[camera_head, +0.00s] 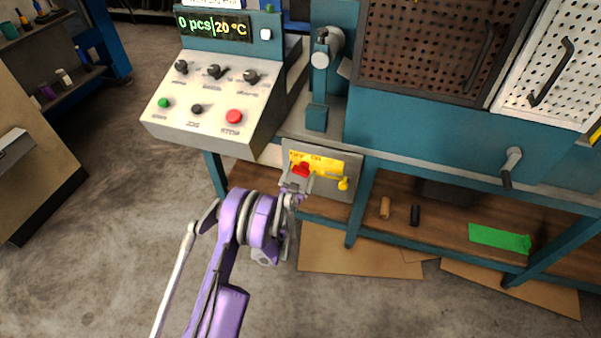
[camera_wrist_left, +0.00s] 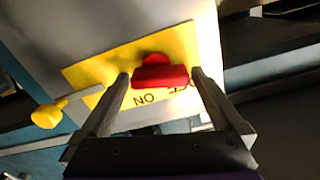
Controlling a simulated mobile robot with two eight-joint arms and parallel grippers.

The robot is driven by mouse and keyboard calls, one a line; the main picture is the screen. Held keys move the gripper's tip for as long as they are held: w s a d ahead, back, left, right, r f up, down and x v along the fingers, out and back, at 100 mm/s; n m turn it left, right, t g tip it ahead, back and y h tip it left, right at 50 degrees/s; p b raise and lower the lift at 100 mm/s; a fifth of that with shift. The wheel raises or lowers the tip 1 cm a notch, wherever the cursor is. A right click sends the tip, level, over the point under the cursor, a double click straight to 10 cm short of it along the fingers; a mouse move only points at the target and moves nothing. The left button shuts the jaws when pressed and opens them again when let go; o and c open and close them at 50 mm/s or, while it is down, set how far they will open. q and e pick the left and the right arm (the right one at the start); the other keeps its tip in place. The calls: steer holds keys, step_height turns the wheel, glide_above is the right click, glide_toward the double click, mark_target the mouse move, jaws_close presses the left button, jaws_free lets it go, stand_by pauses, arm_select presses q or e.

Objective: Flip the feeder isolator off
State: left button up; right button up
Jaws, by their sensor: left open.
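The feeder isolator is a grey box (camera_head: 332,187) on the front of the blue bench, with a yellow plate (camera_head: 327,163) marked OFF and ON. A red handle (camera_head: 301,169) sits on the plate near the OFF side. A yellow knob (camera_head: 343,184) on a short stem is at the right. My left gripper (camera_head: 296,186) is at the red handle. In the left wrist view, the red handle (camera_wrist_left: 160,77) lies between the open fingertips (camera_wrist_left: 160,76); contact is unclear. The yellow knob (camera_wrist_left: 47,115) shows left there. My right gripper is out of view.
A control panel (camera_head: 217,95) with knobs and buttons stands above left of the box. A blue press bench (camera_head: 433,138) with perforated guards is at the right. Cardboard lies on the floor.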

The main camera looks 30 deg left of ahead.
arm_select(q)
steer(key=c, duration=1.2)
steer(key=shift+f+n+b, duration=0.1)
steer(key=shift+n+b, duration=0.4)
steer(key=shift+n, duration=0.3)
steer(key=shift+a+n, duration=0.1)
steer(key=shift+n, duration=0.5)
steer(key=o, duration=1.2)
